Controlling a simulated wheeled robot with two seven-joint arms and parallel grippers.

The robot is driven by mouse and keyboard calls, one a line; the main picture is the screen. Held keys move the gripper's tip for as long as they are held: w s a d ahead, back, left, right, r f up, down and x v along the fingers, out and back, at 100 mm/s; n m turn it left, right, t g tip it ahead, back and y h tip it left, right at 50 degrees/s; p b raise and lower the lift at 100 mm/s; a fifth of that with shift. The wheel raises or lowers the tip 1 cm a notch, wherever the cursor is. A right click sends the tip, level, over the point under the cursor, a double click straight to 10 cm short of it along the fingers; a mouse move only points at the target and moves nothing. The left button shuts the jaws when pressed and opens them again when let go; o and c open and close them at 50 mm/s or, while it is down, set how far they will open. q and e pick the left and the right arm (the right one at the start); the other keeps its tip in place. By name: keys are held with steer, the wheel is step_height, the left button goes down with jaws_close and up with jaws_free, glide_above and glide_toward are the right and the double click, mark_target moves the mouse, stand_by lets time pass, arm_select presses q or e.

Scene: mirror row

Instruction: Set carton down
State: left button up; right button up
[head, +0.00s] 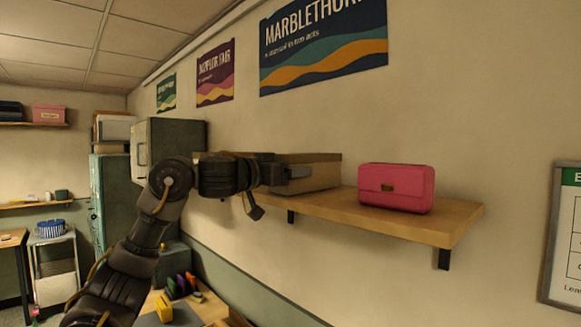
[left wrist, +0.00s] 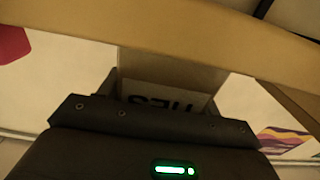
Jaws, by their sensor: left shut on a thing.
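The carton (head: 320,174) is a tan box at the wall shelf (head: 390,214) in the head view, left of a pink case. My left gripper (head: 297,172) is shut on the near side of the carton. The carton's underside looks level with the shelf top, but I cannot tell whether it rests on it. My right gripper is not in view.
The pink case (head: 396,188) stands on the shelf to the right of the carton, with bare shelf at the right end. A grey-green cabinet (head: 168,145) stands at the left. Posters (head: 322,45) hang on the wall above. A low table (head: 205,310) with small colored items is below.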

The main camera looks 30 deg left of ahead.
arm_select(q)
steer(key=shift+d+f, duration=0.1)
steer(key=shift+d, duration=0.15)
steer(key=o, duration=0.7)
steer(key=shift+w, duration=0.1)
steer(key=o, duration=0.4)
steer(key=shift+o, duration=0.2)
steer(key=shift+a, duration=0.15)
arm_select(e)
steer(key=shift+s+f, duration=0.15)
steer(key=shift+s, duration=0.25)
arm_select(q)
steer(key=b+v, duration=0.6)
steer(key=v, duration=0.6)
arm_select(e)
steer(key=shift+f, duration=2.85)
